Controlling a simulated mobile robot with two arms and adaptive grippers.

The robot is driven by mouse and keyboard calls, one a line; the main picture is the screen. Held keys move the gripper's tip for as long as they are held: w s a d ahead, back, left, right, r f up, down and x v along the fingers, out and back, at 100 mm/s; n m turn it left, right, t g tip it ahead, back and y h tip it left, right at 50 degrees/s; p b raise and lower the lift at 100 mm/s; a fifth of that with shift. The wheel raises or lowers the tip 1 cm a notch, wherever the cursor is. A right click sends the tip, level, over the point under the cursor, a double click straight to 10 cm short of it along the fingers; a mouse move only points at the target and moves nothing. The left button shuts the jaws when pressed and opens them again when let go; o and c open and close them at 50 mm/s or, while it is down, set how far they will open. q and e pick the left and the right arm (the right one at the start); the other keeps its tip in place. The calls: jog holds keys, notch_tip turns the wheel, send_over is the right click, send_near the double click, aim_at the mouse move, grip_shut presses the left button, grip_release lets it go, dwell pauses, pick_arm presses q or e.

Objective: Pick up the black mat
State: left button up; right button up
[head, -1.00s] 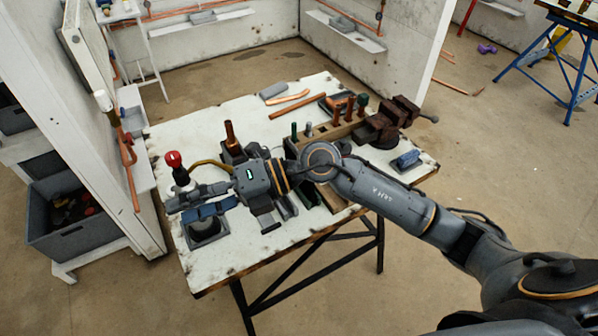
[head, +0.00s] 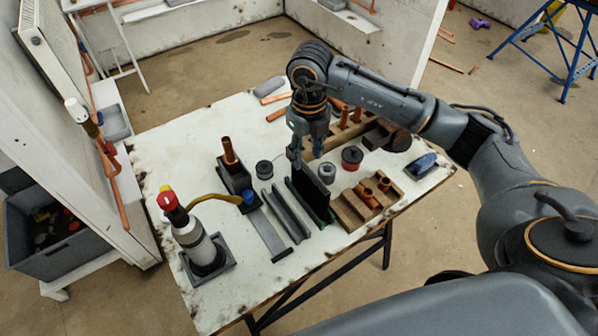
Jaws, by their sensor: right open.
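The black mat (head: 309,189) looks like a thin dark sheet standing on edge in a green slotted holder (head: 324,220) near the middle of the table. My right gripper (head: 297,163) points down at the mat's upper left end, with its jaws open. Its fingertips are close to the mat's top edge; I cannot tell whether they touch it or straddle it. Part of the mat's far end is hidden behind the gripper. My left gripper is not in view.
A gas torch (head: 197,244) with a brass neck stands in a dark square base on the left. Grey rails (head: 286,215), a wooden block with copper fittings (head: 366,199) and small reels (head: 351,157) crowd the mat.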

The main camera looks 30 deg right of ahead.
aim_at(309, 174)
jog(key=shift+d+f, duration=0.1)
jog(key=shift+f, duration=0.2)
jog(key=f, duration=0.2)
jog(key=f+p, duration=0.1)
jog(key=f, duration=0.1)
jog(key=s+f+p, duration=0.1)
jog(key=f, duration=0.1)
jog(key=shift+f, duration=0.4)
jog(key=shift+w+f, duration=0.1)
jog(key=shift+f, duration=0.15)
jog(key=f+p, duration=0.2)
jog(key=shift+d+f, duration=0.25)
jog(key=shift+f, duration=0.05)
notch_tip(309, 174, down, 2)
jog(key=shift+f, duration=0.15)
jog(key=shift+w+f, duration=0.1)
jog(key=shift+f, duration=0.1)
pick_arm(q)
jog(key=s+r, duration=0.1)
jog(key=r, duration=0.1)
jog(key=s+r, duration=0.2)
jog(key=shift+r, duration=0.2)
pick_arm(e)
grip_shut()
